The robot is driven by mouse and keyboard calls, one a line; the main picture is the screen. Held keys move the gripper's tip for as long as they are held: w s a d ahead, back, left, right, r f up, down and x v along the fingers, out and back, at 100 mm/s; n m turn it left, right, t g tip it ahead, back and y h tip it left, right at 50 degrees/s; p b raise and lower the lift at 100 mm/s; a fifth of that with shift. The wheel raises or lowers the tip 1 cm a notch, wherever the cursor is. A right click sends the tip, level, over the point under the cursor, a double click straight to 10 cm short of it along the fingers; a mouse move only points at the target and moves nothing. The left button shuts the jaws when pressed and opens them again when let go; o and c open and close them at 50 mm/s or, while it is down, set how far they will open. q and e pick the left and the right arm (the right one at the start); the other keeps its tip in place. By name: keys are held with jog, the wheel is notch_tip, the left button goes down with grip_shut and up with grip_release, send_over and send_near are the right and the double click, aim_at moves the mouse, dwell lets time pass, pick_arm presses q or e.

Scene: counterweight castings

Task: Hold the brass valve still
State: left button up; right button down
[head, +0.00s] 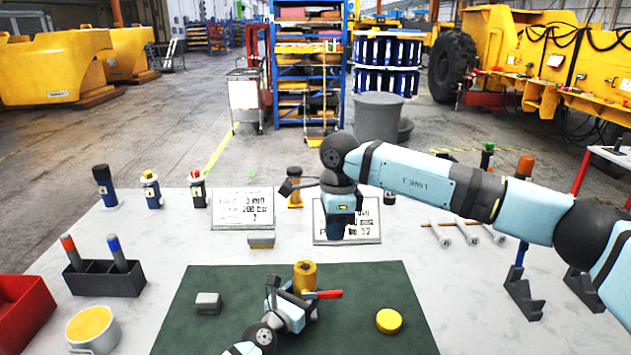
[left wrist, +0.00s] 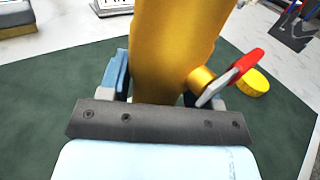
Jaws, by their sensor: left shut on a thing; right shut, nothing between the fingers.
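The brass valve (head: 305,274) stands on the dark green mat (head: 375,325), its red lever (head: 329,294) pointing right. My left gripper (head: 303,297) is shut on the valve's body low down, from the near side. In the left wrist view, the valve (left wrist: 172,50) rises upright between the blue fingers, with its side stub and red lever (left wrist: 238,72) to the right. The valve's base is hidden behind the gripper. My right gripper (head: 338,232) points down, shut and empty, in front of a printed plate beyond the mat, apart from the valve.
A yellow disc (head: 389,321) and a small grey block (head: 208,303) lie on the mat. Two printed plates (head: 243,209) stand behind it. A black holder (head: 103,279), a red bin (head: 22,313) and a yellow-filled cup (head: 93,329) are at left. Several metal rods (head: 465,232) lie at right.

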pick_arm(q)
jog(key=o, duration=1.4)
jog(key=shift+o, duration=0.2)
jog(key=shift+s, duration=0.15)
